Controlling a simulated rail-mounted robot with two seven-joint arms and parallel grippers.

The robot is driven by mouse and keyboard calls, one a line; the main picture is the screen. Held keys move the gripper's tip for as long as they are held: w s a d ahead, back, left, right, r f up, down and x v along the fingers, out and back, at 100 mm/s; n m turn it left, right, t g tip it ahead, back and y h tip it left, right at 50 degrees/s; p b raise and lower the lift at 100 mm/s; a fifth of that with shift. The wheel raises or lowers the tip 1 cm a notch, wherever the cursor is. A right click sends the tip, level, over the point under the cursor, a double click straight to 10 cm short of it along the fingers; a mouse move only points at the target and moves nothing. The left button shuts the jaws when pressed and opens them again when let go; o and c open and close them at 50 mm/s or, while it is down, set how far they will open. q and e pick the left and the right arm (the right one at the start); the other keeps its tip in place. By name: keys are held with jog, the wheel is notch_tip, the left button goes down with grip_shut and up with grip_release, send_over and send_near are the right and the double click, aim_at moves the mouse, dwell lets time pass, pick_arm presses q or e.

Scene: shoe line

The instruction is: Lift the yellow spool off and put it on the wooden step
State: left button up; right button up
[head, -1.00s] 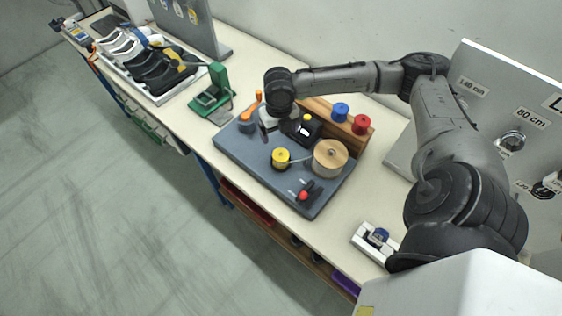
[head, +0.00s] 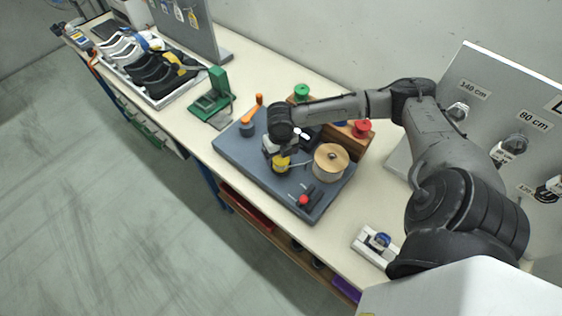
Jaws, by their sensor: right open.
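The yellow spool (head: 281,167) stands on the grey board, its top partly hidden by my right gripper. My right gripper (head: 277,158) is open and points down right at the spool; I cannot tell whether the fingers are around it or just above it. The wooden step (head: 353,148) stands at the back right of the board, partly covered by my right arm. A red spool (head: 362,129) and a green spool (head: 301,91) stand on it. My left gripper is not in view.
A large tan spool (head: 331,162) stands close right of the yellow one, with a line running between them. The grey board (head: 240,155) also carries an orange-handled crank (head: 250,122), a black device (head: 306,136) and a red knob (head: 303,200).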

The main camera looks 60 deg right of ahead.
aim_at(281, 158)
jog(key=shift+s+f, duration=0.1)
jog(key=shift+f, duration=1.45)
jog(key=shift+c, duration=0.5)
jog(key=c, duration=1)
